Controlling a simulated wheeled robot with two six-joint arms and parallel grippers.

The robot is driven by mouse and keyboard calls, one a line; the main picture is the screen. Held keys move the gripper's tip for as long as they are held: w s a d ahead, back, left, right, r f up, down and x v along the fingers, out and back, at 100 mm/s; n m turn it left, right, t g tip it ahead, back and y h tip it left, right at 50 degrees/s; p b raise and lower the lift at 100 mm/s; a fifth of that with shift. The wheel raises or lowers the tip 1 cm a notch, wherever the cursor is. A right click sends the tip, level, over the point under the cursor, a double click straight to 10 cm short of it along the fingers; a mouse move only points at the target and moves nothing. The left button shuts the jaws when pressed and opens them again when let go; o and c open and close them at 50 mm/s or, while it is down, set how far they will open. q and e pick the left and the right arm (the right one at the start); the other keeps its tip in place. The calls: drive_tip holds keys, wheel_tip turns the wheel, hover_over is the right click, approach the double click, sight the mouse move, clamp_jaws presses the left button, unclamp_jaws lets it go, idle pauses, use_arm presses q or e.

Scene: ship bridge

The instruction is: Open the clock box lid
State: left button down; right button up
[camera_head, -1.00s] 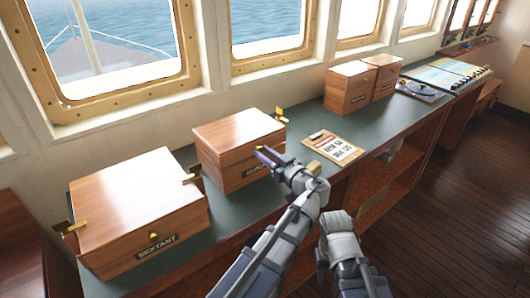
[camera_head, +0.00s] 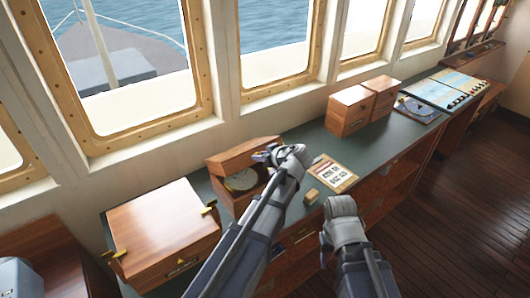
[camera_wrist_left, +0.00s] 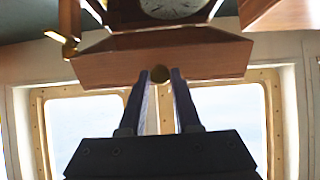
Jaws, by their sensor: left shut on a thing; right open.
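The wooden clock box (camera_head: 223,195) stands on the green counter between the sextant box and the clipboard. Its lid (camera_head: 238,156) is raised and tilted back, and the round clock dial (camera_head: 243,181) shows inside. My left gripper (camera_head: 266,153) is at the lid's front edge. In the left wrist view its fingers (camera_wrist_left: 163,75) are shut on the brass lid knob (camera_wrist_left: 160,74), against the lid panel (camera_wrist_left: 110,68). The clock dial also shows there (camera_wrist_left: 170,8). My right gripper (camera_head: 340,206) hangs in front of the counter, away from the box; its fingertips are hidden.
The closed sextant box (camera_head: 160,228) with brass catches is at the left. A clipboard (camera_head: 335,173) and a small wooden block (camera_head: 311,195) lie to the right. Two wooden boxes (camera_head: 350,108) stand further back. Windows rise behind the counter (camera_head: 310,140).

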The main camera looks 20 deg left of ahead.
use_arm(q)
drive_tip(key=a+r+p, duration=0.1)
drive_tip(key=w+r+p, duration=0.1)
drive_tip(key=r, duration=0.1)
drive_tip(key=shift+w+a+g+h+p, duration=0.2)
drive_tip(key=shift+a+g+h+p, duration=0.1)
drive_tip(key=shift+a+h+p, duration=0.1)
drive_tip(key=w+a+r+p, duration=0.1)
drive_tip(key=a, duration=0.1)
drive_tip(key=w+a+r+p, duration=0.1)
drive_tip(key=w+p, duration=0.1)
drive_tip(key=w+a+r+p, duration=0.1)
drive_tip(key=a+r, duration=0.1)
drive_tip(key=shift+w+a+r, duration=0.1)
drive_tip(key=shift+w+a, duration=0.2)
drive_tip(key=shift+a, duration=0.05)
drive_tip(key=w+a+g+h+p, duration=0.2)
drive_tip(key=w+a+p, duration=0.2)
drive_tip(key=w+a, duration=0.6)
drive_tip(key=a, duration=0.3)
drive_tip(key=shift+r+h+p, duration=0.3)
drive_tip(key=shift+r+p, duration=0.05)
use_arm(e)
wheel_tip(320, 180, up, 13)
drive_tip(key=shift+s+d+r, duration=0.15)
drive_tip(key=shift+s+r, duration=0.05)
